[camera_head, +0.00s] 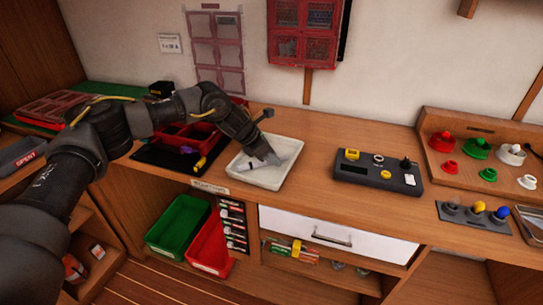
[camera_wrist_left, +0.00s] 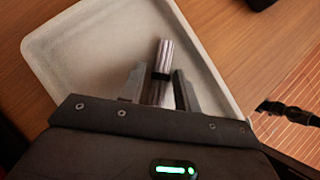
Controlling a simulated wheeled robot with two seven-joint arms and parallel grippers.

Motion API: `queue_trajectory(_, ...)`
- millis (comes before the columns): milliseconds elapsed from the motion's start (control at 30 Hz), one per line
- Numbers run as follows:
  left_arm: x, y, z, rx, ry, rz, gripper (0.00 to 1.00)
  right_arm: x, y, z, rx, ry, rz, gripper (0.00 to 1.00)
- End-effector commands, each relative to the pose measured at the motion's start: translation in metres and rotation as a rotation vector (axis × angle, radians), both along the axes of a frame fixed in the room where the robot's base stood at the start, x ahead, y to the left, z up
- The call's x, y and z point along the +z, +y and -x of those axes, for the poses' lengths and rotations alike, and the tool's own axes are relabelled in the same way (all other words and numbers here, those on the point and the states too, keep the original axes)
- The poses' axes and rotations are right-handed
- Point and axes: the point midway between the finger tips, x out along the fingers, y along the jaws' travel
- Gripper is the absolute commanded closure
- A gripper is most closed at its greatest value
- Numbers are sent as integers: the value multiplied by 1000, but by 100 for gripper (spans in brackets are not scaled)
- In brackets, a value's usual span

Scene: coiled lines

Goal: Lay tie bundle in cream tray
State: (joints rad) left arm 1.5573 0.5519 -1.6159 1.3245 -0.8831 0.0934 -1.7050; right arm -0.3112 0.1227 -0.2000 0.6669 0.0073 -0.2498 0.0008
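The cream tray (camera_head: 262,182) is a shallow square tray on the wooden counter. It fills much of the left wrist view (camera_wrist_left: 62,62). The tie bundle (camera_wrist_left: 163,58) is a pale grey bundle of thin strands with a dark band round it. It lies in the tray and also shows in the head view (camera_head: 246,166). My left gripper (camera_wrist_left: 158,72) reaches down into the tray, with one finger on each side of the bundle. Narrow gaps show between the fingers and the bundle, so it looks open. The bundle's near end is hidden by the gripper body. My right gripper is not in view.
A dark mat with a red organiser (camera_head: 185,137) lies left of the tray. A black control box (camera_head: 377,175) stands to its right, with clear counter between. Green (camera_head: 178,226) and red (camera_head: 210,246) bins sit below. A knob board (camera_head: 478,155) is far right.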

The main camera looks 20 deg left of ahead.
Motion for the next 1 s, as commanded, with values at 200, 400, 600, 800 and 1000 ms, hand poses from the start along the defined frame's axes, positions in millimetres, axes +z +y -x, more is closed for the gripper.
queue_trajectory(200, -12, 0, 9, -13, 32, -19, 59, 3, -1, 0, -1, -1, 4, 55)
queue_trajectory(400, 21, 13, 17, -10, 29, -17, 59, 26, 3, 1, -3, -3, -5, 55)
queue_trajectory(600, 61, 36, 31, -4, 23, -14, 59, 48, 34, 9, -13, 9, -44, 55)
queue_trajectory(800, 89, 50, 41, -5, 19, -12, 59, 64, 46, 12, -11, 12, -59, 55)
queue_trajectory(1000, 99, 57, 46, -6, 18, -11, 59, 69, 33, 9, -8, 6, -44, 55)
